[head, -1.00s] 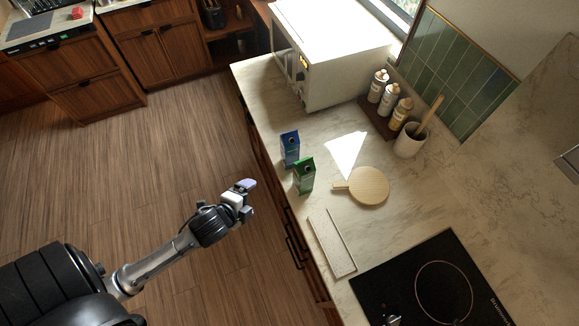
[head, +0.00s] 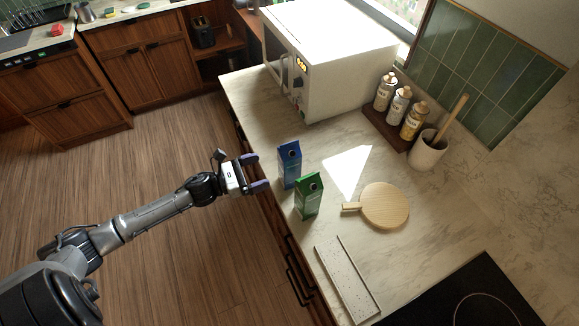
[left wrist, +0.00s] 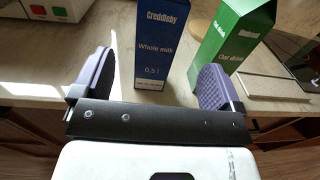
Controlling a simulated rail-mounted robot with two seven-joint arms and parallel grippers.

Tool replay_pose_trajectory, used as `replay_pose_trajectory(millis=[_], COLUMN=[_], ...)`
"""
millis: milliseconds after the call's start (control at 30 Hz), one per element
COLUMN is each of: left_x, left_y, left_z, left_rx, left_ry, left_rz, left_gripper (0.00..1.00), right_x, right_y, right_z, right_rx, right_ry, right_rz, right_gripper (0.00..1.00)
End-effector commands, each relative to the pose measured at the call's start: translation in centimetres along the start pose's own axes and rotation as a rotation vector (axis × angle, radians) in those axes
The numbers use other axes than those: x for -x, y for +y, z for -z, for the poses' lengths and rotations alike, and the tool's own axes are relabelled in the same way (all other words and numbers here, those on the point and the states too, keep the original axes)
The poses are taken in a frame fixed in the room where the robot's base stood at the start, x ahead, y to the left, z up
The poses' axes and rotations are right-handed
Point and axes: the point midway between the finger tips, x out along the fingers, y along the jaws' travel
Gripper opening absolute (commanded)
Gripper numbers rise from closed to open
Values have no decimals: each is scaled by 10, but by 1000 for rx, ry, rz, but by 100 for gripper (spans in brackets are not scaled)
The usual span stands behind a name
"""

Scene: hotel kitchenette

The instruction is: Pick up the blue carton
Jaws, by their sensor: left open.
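The blue carton (head: 289,165) stands upright on the pale marble counter, near its front edge. In the left wrist view the blue carton (left wrist: 161,45) reads "Whole milk" and shows between my two purple fingers, ahead of them. A green carton (head: 309,195) stands close beside it, to the right in the wrist view (left wrist: 232,38), behind my right-hand finger. My left gripper (head: 257,172) is open and empty, just short of the counter edge, with its fingers pointing toward the blue carton. My right gripper is not in view.
A round wooden board (head: 385,206) and a speckled tray (head: 347,280) lie on the counter nearer the black cooktop (head: 470,300). A white microwave (head: 335,60) stands at the back, beside bottles on a dark stand (head: 385,130) and a utensil crock (head: 428,150).

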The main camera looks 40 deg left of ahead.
Motion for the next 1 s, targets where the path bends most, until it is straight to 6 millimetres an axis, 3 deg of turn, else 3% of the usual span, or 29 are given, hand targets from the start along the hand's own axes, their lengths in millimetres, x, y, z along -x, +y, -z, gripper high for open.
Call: replay_pose_trajectory(millis=[200, 600, 1000], left_x=[-32, -54, -96], left_y=[1, 0, 1], left_z=[-1, 0, 3], left_rx=[2, 3, 4], left_ry=[-2, 0, 0], left_rz=[-2, -2, -2], left_gripper=[92, 92, 92], right_x=[4, 7, 14], right_y=[-2, -2, 0], right_z=[2, 4, 6], right_rx=[-4, -7, 1], right_ry=[2, 4, 2], right_rz=[4, 7, 0], right_gripper=[43, 43, 43])
